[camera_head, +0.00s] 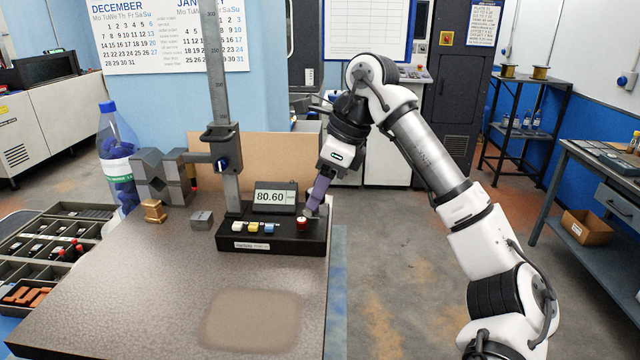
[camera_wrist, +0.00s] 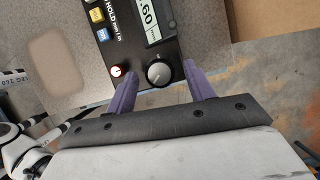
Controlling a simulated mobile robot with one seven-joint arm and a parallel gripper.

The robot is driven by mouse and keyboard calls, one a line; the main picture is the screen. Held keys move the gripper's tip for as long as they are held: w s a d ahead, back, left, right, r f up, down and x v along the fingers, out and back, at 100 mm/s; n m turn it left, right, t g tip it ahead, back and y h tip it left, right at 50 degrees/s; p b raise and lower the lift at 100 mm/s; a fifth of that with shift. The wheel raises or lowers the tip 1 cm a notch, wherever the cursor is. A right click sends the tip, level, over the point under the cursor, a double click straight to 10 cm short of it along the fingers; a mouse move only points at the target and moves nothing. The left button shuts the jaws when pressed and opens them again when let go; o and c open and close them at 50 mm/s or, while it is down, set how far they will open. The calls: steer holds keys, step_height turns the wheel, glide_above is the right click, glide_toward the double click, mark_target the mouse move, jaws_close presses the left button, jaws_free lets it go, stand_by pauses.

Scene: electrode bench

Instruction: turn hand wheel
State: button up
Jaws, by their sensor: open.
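The hand wheel (camera_wrist: 158,73) is a round grey knob on the black base of a height gauge (camera_head: 272,235). In the head view the knob (camera_head: 308,213) shows only in part, low beside my fingers. My gripper (camera_head: 314,203) reaches down to the right end of the base. In the wrist view my gripper (camera_wrist: 161,69) is open, with one purple finger on each side of the knob and a gap to it on both sides. I cannot tell whether the tips are level with the knob or still above it.
A red button (camera_head: 302,223) sits close to the knob, near one finger. The display (camera_head: 275,197) reads 80.60, with coloured buttons in front. A grey block (camera_head: 202,219) and a brass piece (camera_head: 154,211) stand left. The table front (camera_head: 130,300) is clear.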

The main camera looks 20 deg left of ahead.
steer(key=c, duration=1)
